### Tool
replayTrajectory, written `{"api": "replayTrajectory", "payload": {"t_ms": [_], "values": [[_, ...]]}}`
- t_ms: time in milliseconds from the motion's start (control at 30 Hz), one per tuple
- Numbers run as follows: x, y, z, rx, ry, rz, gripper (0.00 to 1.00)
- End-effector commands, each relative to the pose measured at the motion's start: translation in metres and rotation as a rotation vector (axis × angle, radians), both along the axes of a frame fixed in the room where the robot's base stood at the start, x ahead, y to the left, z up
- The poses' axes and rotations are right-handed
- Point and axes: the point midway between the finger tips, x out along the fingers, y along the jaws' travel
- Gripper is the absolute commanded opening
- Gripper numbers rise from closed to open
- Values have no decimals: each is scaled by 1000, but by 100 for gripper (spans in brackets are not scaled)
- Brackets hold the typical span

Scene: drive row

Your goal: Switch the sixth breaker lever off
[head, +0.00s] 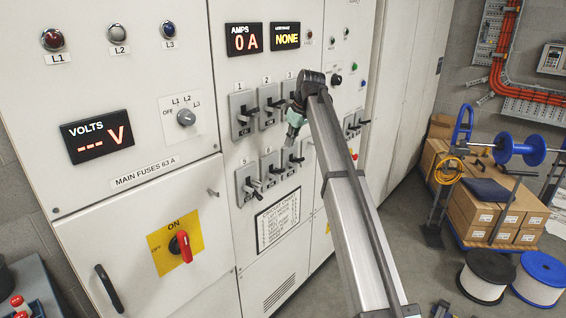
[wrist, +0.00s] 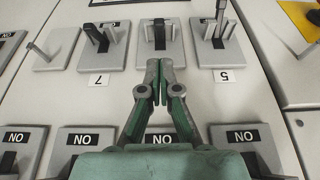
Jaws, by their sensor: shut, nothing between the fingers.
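The sixth breaker lever (wrist: 159,34) is a dark handle on a grey plate in the lower row of the white panel. In the wrist view, which is upside down, it sits between the plates labelled 5 and 7. Its own label is hidden behind my gripper. My gripper (wrist: 160,64) is shut and empty, its fingertips pointing at the near edge of that plate and appearing just short of the lever. In the head view, the sixth plate (head: 267,162) is in the lower row, and my gripper (head: 291,136) is in front of the panel between the two rows.
Lever five (wrist: 221,22) and lever seven (wrist: 96,36) flank the sixth closely. The upper row's plates with ON labels (wrist: 160,139) lie under my gripper. A red main switch (head: 182,246) is at the lower left. Boxes (head: 480,200) and cable reels stand at the right.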

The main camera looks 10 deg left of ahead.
Motion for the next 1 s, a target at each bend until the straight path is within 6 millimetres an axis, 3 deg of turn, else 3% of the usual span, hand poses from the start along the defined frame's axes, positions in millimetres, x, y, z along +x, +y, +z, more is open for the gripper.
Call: {"api": "replayTrajectory", "payload": {"t_ms": [367, 1000], "values": [[1, 2, -6, 0, 0, -2, 0], [15, 28, -88, -1, 1, -3, 0]]}}
